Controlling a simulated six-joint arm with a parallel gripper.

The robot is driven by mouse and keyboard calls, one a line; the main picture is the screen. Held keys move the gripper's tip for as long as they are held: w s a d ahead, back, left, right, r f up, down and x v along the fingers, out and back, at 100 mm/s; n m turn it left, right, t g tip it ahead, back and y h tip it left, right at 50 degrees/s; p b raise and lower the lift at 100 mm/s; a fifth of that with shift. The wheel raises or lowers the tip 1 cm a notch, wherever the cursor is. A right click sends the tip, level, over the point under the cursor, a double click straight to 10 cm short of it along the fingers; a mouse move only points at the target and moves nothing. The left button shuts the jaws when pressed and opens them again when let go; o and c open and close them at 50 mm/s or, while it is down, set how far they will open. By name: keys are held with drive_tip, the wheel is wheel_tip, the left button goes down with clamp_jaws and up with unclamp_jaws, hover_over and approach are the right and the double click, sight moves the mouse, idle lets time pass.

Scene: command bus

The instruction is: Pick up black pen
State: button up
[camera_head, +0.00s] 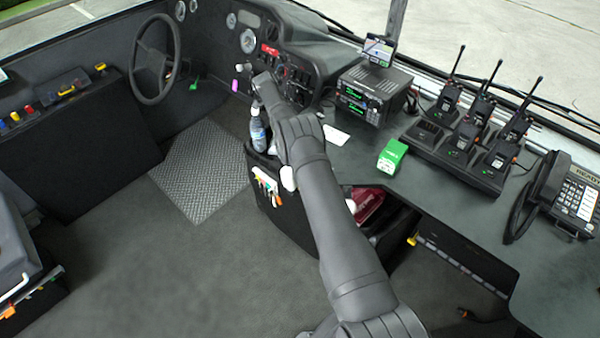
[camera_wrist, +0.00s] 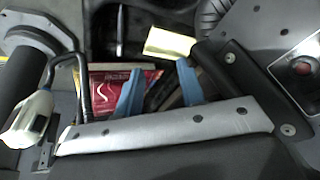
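In the wrist view a slim dark pen-like thing with a pale streak (camera_wrist: 121,32) lies near the top edge; I take it for the black pen, but it is small and dim. My gripper (camera_wrist: 160,68) shows two blue fingers standing apart, open, with nothing held between them. The pen-like thing is above and left of the fingertips in the picture, apart from them. In the head view my arm reaches up toward the dashboard, and my fingers cannot be made out there. I cannot pick out the black pen in the head view.
A pale yellow card (camera_wrist: 168,42) and a red packet (camera_wrist: 112,78) lie near the fingers. The head view shows a water bottle (camera_head: 257,132), a black organizer (camera_head: 287,212), a green box (camera_head: 391,157), several radios (camera_head: 466,135) and a telephone (camera_head: 575,196).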

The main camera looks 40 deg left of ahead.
drive_tip(key=s+d+f+m, duration=0.1)
drive_tip(key=f+m, duration=0.1)
drive_tip(key=s+d+f+m+g+h, duration=0.1)
drive_tip(key=d+f, duration=0.1)
drive_tip(key=f, duration=0.1)
drive_tip(key=s+d+f+m+g, duration=0.1)
drive_tip(key=d+f+m, duration=0.1)
drive_tip(key=f, duration=0.1)
drive_tip(key=shift+f+m+h, duration=0.1)
drive_tip(key=shift+m+h, duration=0.2)
drive_tip(key=shift+h, duration=0.1)
drive_tip(key=x, duration=0.7)
drive_tip(key=shift+s+d+f, duration=0.15)
drive_tip(key=shift+f, duration=0.1)
clamp_jaws()
